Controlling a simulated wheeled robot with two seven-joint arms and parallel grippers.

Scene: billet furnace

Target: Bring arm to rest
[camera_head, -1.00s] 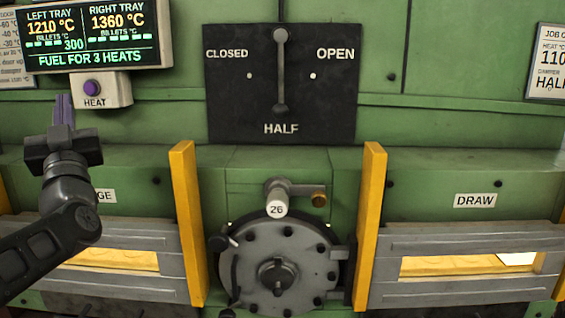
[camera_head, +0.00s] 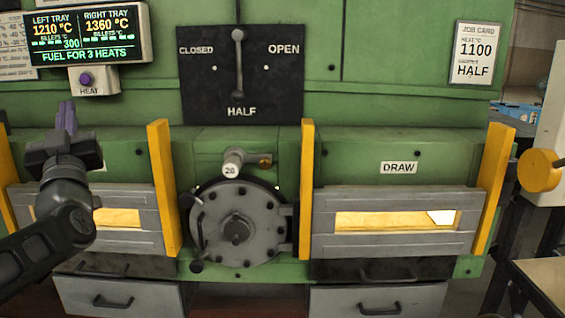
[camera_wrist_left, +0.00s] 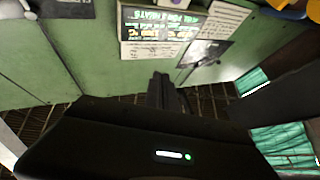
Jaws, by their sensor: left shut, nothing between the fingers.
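My left gripper (camera_head: 66,118) is raised at the left of the head view, in front of the green furnace, with its fingers together and pointing up. Nothing shows between them. It stands below the grey HEAT box with its purple button (camera_head: 86,79), and I see no contact. In the left wrist view the dark fingers (camera_wrist_left: 162,88) are also together, with the furnace front beyond. My right gripper is in neither view.
The damper lever (camera_head: 238,65) points down to HALF. A round grey hatch (camera_head: 236,226) sits between yellow posts. The DRAW door (camera_head: 393,247) has a glowing slot. The job card (camera_head: 478,53) reads 1100 and HALF. A yellow round knob (camera_head: 540,170) is at right.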

